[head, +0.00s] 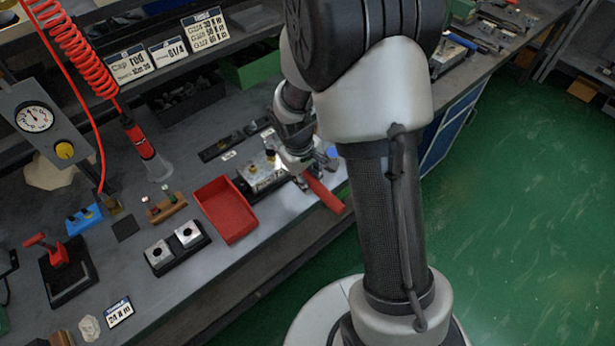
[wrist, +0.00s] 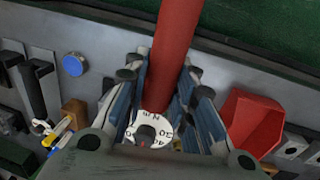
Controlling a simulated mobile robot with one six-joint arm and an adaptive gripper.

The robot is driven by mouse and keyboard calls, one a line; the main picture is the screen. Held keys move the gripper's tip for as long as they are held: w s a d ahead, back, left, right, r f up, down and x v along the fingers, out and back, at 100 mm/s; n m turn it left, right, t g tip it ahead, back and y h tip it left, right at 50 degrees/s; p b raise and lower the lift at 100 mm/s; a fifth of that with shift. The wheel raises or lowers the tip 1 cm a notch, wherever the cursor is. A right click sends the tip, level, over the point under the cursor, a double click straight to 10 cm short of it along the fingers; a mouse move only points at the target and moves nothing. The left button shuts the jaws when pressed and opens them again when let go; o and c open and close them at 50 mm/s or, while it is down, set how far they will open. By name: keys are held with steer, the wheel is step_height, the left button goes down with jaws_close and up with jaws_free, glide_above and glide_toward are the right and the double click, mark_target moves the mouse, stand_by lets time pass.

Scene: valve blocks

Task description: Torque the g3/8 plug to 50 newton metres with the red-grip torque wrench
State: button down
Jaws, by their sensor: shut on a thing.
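My gripper (wrist: 167,105) is shut on the red-grip torque wrench (wrist: 174,45), with one finger on each side of it. A white numbered dial (wrist: 157,127) shows between the fingers in the wrist view. In the head view the wrench's red grip (head: 325,194) sticks out toward the bench's front edge. A silver valve block (head: 262,172) with yellow fittings stands just left of my gripper (head: 310,167). My arm hides part of this area. I cannot make out the G3/8 plug, or whether the wrench touches anything.
A red tray (head: 226,209) lies left of the valve block; it shows at right in the wrist view (wrist: 254,124). A black holder with two silver blocks (head: 178,248) stands nearer the front. A red coiled hose (head: 75,50) hangs at left. Green floor (head: 520,200) is clear at right.

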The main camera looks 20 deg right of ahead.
steer(key=shift+f+b, duration=1.1)
steer(key=shift+f, duration=0.2)
stand_by(0.4)
steer(key=shift+s+a+m+b, duration=0.15)
steer(key=shift+a+m+b, duration=0.3)
steer(key=shift+a, duration=0.2)
steer(key=shift+s+a+m+b, duration=0.15)
steer(key=shift+a+m+b, duration=0.15)
steer(key=shift+a+m, duration=0.25)
steer(key=shift+a, duration=0.15)
steer(key=shift+s+a+m+g+b, duration=0.1)
steer(key=shift+a+m+g+b, duration=0.2)
steer(key=shift+a+m+b, duration=0.7)
steer(key=shift+a+p, duration=0.25)
steer(key=shift+p, duration=0.25)
steer(key=shift+a, duration=0.15)
steer(key=shift+a+m, duration=0.7)
steer(key=shift+a, duration=0.5)
